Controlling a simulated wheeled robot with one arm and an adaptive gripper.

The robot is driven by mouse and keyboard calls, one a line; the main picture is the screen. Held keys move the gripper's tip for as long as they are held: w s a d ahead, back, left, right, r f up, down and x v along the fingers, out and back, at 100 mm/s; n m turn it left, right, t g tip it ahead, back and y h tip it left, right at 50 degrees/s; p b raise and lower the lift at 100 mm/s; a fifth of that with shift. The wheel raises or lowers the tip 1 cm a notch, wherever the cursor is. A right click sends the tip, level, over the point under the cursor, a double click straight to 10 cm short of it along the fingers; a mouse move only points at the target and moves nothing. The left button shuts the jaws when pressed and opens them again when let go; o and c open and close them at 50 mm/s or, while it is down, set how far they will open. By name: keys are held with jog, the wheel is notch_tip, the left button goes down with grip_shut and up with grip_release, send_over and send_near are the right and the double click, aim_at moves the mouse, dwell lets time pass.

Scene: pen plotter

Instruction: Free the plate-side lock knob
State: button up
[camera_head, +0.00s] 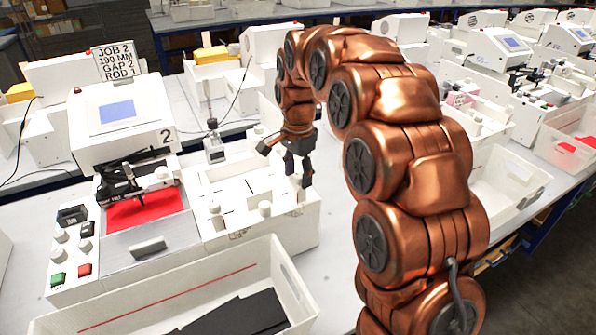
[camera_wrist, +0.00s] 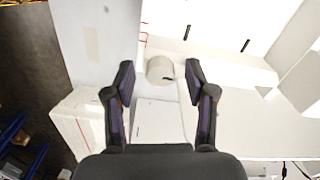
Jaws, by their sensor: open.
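In the wrist view a round white knob (camera_wrist: 159,69) with a short dark mark on its face sits between the two fingers of my gripper (camera_wrist: 160,80). The fingers are spread, with a gap on each side of the knob. In the head view my gripper (camera_head: 298,174) points down over the right part of the white plotter unit (camera_head: 285,230). Small white knobs stand on that unit, one at its front (camera_head: 265,208) and one to the left (camera_head: 216,209).
The control box (camera_head: 125,115) with screen, job sign (camera_head: 115,60) and red sheet (camera_head: 145,209) stands left. A white bin (camera_head: 200,290) with dark sheets is in front. Another bin (camera_head: 510,185) stands right. Other similar machines fill the benches behind.

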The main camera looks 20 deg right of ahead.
grip_shut()
dwell(0.5)
jog(key=shift+f+n+b, duration=0.1)
jog(key=shift+n+b, duration=0.2)
jog(key=shift+b, duration=0.05)
jog(key=n+b, duration=0.2)
jog(key=shift+n, duration=0.4)
jog(key=n+b, duration=0.3)
jog(key=n, duration=0.2)
jog(key=n+b, duration=0.1)
jog(key=n, duration=0.4)
jog(key=shift+n+b, duration=0.45)
jog(key=shift+n, duration=1.75)
